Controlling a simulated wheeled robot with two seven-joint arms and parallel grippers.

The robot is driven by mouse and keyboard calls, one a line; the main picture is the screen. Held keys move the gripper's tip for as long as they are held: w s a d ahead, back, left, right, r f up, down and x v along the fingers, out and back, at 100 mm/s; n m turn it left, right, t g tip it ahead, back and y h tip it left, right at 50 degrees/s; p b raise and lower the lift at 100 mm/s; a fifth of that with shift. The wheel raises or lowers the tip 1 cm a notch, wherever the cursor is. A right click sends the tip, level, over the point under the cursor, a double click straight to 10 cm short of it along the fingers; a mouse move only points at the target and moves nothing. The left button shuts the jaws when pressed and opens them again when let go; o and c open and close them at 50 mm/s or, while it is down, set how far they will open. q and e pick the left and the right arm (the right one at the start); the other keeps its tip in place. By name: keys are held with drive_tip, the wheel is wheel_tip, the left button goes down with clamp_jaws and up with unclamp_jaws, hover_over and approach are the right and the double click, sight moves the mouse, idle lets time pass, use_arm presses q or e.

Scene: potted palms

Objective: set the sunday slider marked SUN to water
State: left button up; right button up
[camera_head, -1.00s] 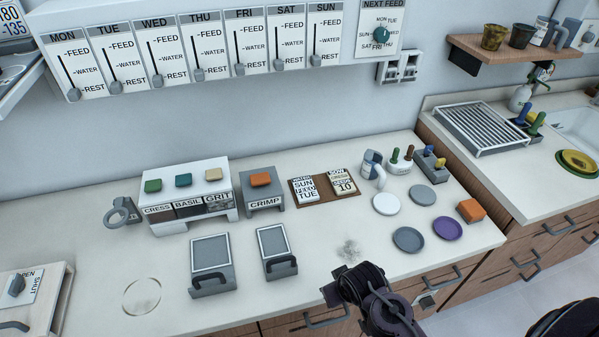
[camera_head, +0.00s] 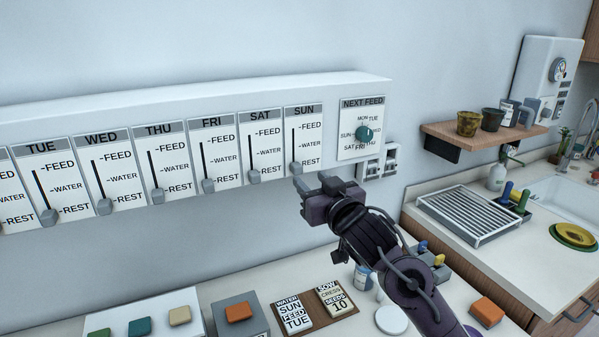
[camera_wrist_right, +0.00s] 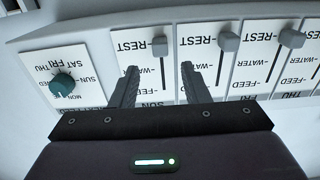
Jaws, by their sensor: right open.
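The SUN slider knob (camera_head: 296,168) is grey and sits at the bottom of its slot, at the REST end of the SUN panel (camera_head: 308,148). My right gripper (camera_head: 312,181) is open and empty, its fingertips just in front of the lower part of that panel. In the upside-down right wrist view, the SUN knob (camera_wrist_right: 160,46) shows between the lines of the two fingers (camera_wrist_right: 158,70), a little beyond their tips and not gripped. My left gripper is not in view.
The SAT knob (camera_head: 254,176) and the FRI knob (camera_head: 208,185) sit at REST to the left. The NEXT FEED dial (camera_head: 364,134) and a wall socket (camera_head: 378,162) are to the right. The counter below holds seed cards (camera_head: 314,307) and an orange button (camera_head: 238,311).

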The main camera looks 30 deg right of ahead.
sight(299, 170)
drive_tip(key=w+p, duration=0.1)
drive_tip(key=w, duration=0.3)
drive_tip(key=shift+w+d, duration=0.1)
drive_tip(key=shift+w, duration=0.25)
drive_tip(key=shift+w+f, duration=0.1)
drive_tip(key=shift+w, duration=0.4)
clamp_jaws()
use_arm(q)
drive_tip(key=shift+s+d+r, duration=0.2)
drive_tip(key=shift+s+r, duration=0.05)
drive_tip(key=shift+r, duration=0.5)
